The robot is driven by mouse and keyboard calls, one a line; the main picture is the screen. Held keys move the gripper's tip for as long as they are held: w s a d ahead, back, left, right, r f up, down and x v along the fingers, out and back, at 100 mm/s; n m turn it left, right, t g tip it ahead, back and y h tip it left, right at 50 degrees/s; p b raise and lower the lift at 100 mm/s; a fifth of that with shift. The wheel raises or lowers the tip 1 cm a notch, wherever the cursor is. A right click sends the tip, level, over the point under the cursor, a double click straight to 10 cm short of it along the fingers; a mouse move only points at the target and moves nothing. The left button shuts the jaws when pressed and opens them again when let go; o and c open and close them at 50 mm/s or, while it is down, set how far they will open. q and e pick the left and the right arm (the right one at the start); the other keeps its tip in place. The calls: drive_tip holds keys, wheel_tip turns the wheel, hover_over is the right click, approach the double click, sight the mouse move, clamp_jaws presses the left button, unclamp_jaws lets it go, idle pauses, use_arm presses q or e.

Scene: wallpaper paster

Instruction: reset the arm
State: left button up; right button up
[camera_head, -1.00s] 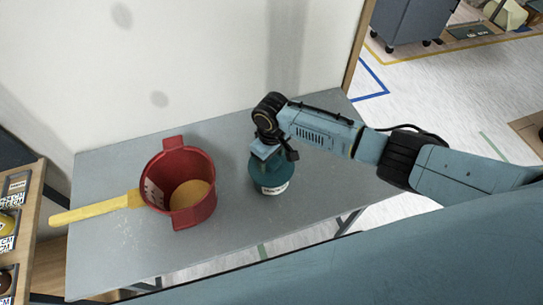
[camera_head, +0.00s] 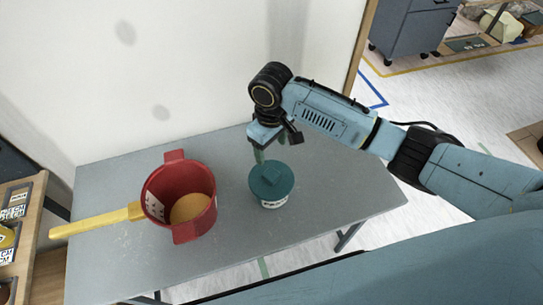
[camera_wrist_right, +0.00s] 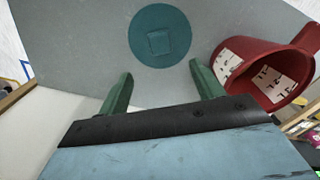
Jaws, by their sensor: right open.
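My right gripper (camera_head: 270,150) hangs above and just behind a teal-lidded container (camera_head: 271,184) on the grey table. In the right wrist view my gripper (camera_wrist_right: 162,88) has its two green fingers spread wide with nothing between them. The round teal lid with its square knob (camera_wrist_right: 160,36) lies ahead of the fingertips, apart from them. In the head view the container stands upright with a white label low on its side. My left gripper is not in view.
A red bucket (camera_head: 180,200) with yellow-orange contents stands left of the container, and a yellow handle (camera_head: 95,222) sticks out left past the table (camera_head: 330,195). A pale wall (camera_head: 220,60) rises behind. The table's right part is clear.

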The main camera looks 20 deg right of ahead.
drive_tip(key=shift+r, duration=0.75)
drive_tip(key=shift+s+f, duration=0.1)
